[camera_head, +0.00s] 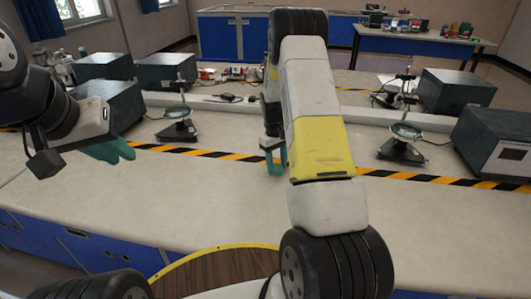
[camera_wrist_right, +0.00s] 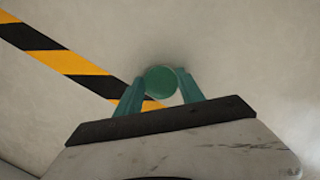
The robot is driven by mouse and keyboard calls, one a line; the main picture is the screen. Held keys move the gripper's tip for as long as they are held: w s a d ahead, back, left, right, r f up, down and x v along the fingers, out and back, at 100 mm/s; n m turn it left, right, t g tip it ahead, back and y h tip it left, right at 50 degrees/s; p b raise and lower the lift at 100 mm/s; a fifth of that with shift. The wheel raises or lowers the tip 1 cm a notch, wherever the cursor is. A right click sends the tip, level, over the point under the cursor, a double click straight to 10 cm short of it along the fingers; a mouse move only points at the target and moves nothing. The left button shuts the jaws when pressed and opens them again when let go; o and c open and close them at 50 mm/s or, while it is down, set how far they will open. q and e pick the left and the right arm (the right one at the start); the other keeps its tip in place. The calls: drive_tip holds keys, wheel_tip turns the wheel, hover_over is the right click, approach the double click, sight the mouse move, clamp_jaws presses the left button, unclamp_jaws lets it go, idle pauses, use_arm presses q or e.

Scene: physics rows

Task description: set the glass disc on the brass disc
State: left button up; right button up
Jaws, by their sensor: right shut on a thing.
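My right gripper (camera_head: 272,163) is low over the bench near the striped tape, partly hidden by my own arm. In the right wrist view its two teal fingers (camera_wrist_right: 160,92) are shut on a round, green-tinted disc, which looks like the glass disc (camera_wrist_right: 160,80). Whether the disc touches the bench is not clear. I cannot make out the brass disc in either view; my right arm covers part of the bench. My left gripper (camera_head: 118,151) is above the left of the bench, with no object seen in it; its finger gap is unclear.
Black-and-yellow tape (camera_head: 440,180) crosses the pale bench (camera_head: 200,200). A stand with a round plate (camera_head: 178,112) is at the left, another (camera_head: 404,131) at the right. Grey boxes (camera_head: 495,140) flank them. The bench front is clear.

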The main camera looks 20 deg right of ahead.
drive_tip(key=shift+f, duration=0.2)
drive_tip(key=o, duration=1.4)
drive_tip(key=shift+r, duration=0.1)
